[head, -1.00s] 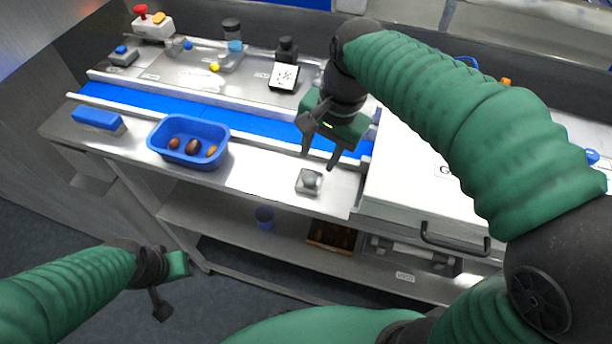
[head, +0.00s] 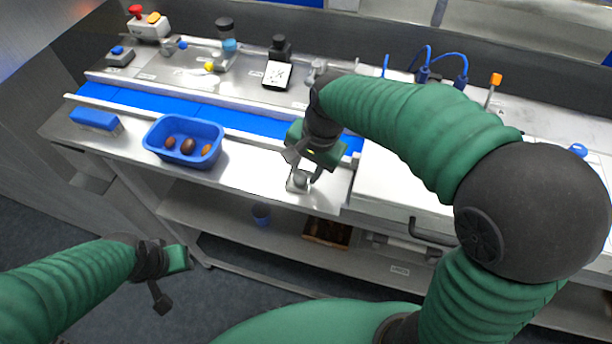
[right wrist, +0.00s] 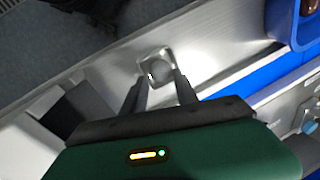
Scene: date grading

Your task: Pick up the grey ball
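The grey ball (head: 300,178) sits on a small square metal holder (head: 290,187) near the front edge of the steel bench. In the right wrist view the ball (right wrist: 158,70) shows just beyond and between my fingertips. My right gripper (head: 304,172) points down at the ball, its two fingers apart, one to each side; in the right wrist view the right gripper (right wrist: 160,84) is open and empty. I cannot tell whether a finger touches the ball. My left gripper (head: 172,284) hangs away from the bench at the lower left; its finger opening is unclear.
A blue tray (head: 152,146) with several dates stands left of the holder. A blue conveyor belt (head: 240,120) runs behind it. A white box (head: 385,190) is close on the right. Bench between tray and holder is clear.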

